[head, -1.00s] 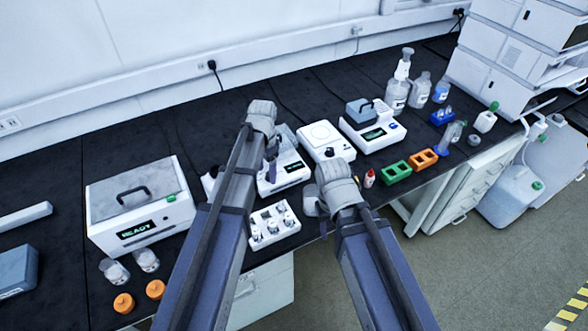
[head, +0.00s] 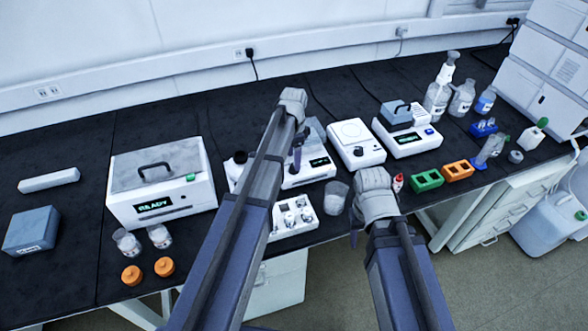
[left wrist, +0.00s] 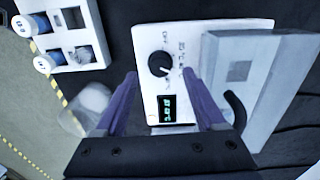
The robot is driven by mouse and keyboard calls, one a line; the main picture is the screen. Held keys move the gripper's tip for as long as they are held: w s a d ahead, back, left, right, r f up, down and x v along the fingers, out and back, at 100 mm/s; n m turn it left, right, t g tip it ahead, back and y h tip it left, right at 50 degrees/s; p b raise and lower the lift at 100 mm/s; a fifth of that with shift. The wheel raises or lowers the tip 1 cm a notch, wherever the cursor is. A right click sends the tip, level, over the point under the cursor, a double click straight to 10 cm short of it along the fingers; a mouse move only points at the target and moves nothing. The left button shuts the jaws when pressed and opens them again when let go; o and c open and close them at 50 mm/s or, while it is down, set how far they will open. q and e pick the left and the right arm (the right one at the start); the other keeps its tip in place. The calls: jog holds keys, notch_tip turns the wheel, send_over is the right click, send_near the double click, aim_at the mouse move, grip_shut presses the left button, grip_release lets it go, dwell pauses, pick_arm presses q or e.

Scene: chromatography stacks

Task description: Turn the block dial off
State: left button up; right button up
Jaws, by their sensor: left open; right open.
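The block dial (left wrist: 160,64) is a round black knob on the white heater block (left wrist: 146,40), with printed markings around it, "OFF" among them. A lit green display (left wrist: 167,108) sits below the knob; its digits are hard to read. My left gripper (left wrist: 160,76) is open, its purple fingers on either side of the dial with gaps between. Whether the fingertips are down at knob height is unclear. In the head view my left gripper (head: 297,152) is over the block's front, beside its display (head: 319,162). My right gripper (head: 375,192) is near the front edge; its fingers are mostly hidden.
A grey slab with a black handle (left wrist: 285,75) stands on the block's right side in the wrist view. A white vial rack (head: 292,222), a glass beaker (head: 336,198), and a white stirrer (head: 355,145) are close by. A "READY" box (head: 160,180) stands left.

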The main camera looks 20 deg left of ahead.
pick_arm(q)
notch_tip(320, 180, down, 4)
jog(key=shift+r+b, duration=0.2)
jog(key=shift+b, duration=1.05)
jog(key=shift+r, duration=0.1)
grip_shut()
